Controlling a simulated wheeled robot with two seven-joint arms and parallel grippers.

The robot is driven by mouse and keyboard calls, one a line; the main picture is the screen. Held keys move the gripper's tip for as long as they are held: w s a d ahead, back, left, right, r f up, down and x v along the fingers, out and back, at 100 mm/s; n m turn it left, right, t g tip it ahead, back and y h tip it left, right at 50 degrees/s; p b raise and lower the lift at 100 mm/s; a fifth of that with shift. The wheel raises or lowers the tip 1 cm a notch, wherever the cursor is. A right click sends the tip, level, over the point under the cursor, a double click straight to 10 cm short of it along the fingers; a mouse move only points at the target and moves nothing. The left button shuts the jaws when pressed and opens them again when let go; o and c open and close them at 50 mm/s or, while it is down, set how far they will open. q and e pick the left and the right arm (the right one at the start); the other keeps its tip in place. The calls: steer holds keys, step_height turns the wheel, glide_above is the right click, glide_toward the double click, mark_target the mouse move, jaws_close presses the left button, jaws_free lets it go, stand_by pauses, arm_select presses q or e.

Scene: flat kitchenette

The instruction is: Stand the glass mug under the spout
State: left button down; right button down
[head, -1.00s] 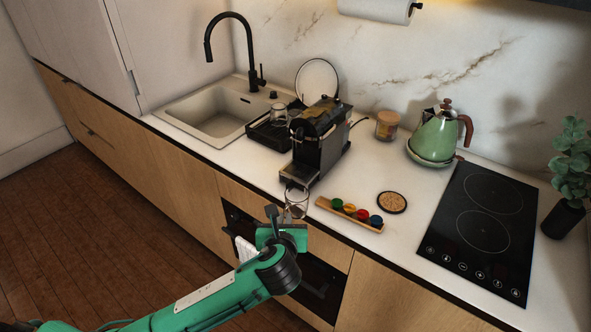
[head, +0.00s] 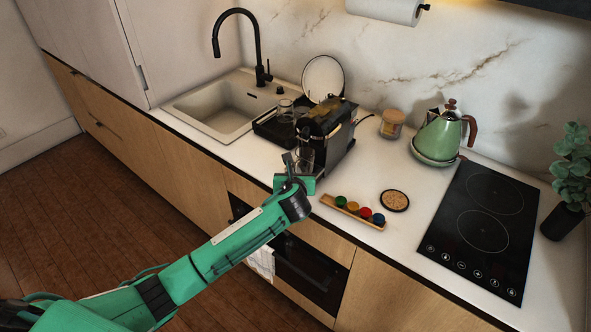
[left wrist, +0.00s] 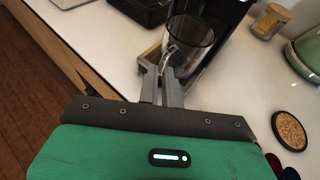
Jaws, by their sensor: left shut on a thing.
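The glass mug (head: 305,158) is clear and upright at the front of the black coffee machine (head: 335,131), over its drip tray. My left gripper (head: 294,165) is shut on the mug's handle, coming from the front edge of the counter. In the left wrist view the mug (left wrist: 192,45) stands just beyond the fingers (left wrist: 165,85), close against the machine's dark front. The spout is hidden in the wrist view, and I cannot tell whether the mug's base touches the drip tray (left wrist: 149,58). My right gripper is out of view.
A wooden holder with several coloured capsules (head: 352,211) and a round cork coaster (head: 395,200) lie to the right. The drying rack (head: 272,130) and sink (head: 221,109) are left. A green kettle (head: 438,136) and hob (head: 480,222) are farther right.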

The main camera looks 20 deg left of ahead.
arm_select(q)
steer(key=w, duration=0.3)
steer(key=shift+a+r+p, duration=0.15)
steer(key=shift+a+p, duration=0.15)
steer(key=shift+a, duration=0.1)
steer(key=shift+s+f, duration=0.15)
steer(key=shift+f, duration=0.7)
steer(key=shift+s, duration=0.1)
steer(key=c, duration=2)
jaws_free()
steer(key=shift+f, duration=0.15)
steer(key=o, duration=0.4)
